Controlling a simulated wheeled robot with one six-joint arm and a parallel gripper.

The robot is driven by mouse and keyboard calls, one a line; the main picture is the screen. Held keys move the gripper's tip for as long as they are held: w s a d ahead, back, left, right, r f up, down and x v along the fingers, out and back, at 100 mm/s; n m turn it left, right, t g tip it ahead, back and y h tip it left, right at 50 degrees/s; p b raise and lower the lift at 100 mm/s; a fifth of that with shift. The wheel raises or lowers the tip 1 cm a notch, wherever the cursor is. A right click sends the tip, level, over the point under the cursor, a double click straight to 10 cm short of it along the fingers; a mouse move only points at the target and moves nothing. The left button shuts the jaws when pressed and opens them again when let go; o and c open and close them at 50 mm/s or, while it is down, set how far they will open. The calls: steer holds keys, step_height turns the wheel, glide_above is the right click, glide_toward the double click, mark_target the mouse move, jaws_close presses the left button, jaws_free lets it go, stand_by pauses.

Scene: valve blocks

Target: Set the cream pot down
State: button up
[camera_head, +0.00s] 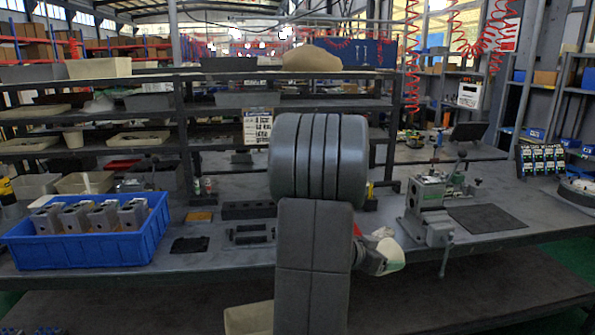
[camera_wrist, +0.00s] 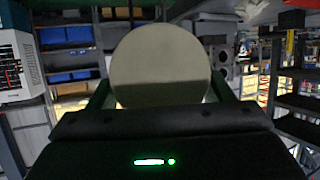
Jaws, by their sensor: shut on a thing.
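The cream pot (camera_wrist: 160,62) fills the middle of the wrist view as a pale round face. My gripper (camera_wrist: 161,93) is shut on it, with one dark green finger at each side. The pot hides what lies straight behind it. In the head view my own grey arm stands in the middle and hides most of the gripper. A cream and dark shape shows just right of my arm, above the front of the workbench (camera_head: 470,247); I cannot tell how much of it is pot. No contact between pot and bench can be made out.
A blue crate (camera_head: 95,252) with several metal blocks stands on the bench at left. A grey metal fixture (camera_head: 428,208) and a dark mat (camera_head: 487,218) are at right. A black slotted block (camera_head: 249,210) lies left of my arm. Shelves (camera_head: 150,80) rise behind.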

steer(key=w+a+f+n+t+y+p, duration=0.1)
steer(key=a+f+n+t+y+p, duration=0.4)
steer(key=a, duration=0.6)
steer(key=w+a+f+n+t+y+p, duration=0.2)
steer(key=a+f+n+y, duration=0.4)
steer(key=a, duration=0.5)
steer(key=s+f+n, duration=0.1)
steer(key=s+f, duration=0.4)
steer(key=shift+a+f+y, duration=0.15)
steer(key=shift+a+y, duration=0.1)
steer(key=shift+y, duration=0.15)
